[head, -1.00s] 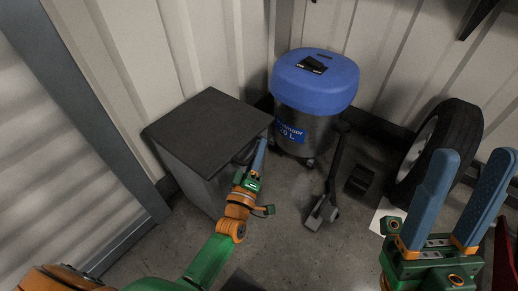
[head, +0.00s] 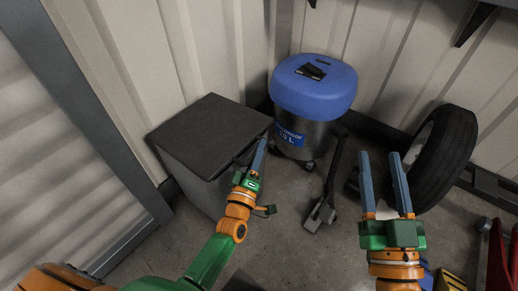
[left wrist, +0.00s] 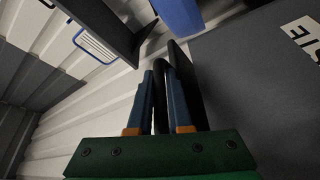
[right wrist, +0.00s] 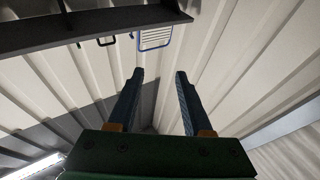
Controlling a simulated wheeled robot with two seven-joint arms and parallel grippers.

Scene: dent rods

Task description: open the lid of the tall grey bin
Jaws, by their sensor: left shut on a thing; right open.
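The tall grey bin (head: 190,168) stands against the wall at left in the head view. Its dark lid (head: 205,128) lies flat over it and looks closed. My left gripper (head: 260,155) is at the lid's front right edge, shut on the black handle (left wrist: 160,75). In the left wrist view the handle's loop shows between the blue fingers of my left gripper (left wrist: 162,95), and the bin's grey face (left wrist: 245,90) fills the right side. My right gripper (head: 387,180) is open and empty, raised with fingers up, well right of the bin. It also shows in the right wrist view (right wrist: 157,88).
A blue-topped vacuum (head: 313,85) stands right behind the bin. Its dark floor nozzle (head: 320,212) lies on the floor between my arms. A tyre (head: 450,155) leans at the right wall. A red item (head: 498,255) is at the far right. Some floor in the middle is clear.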

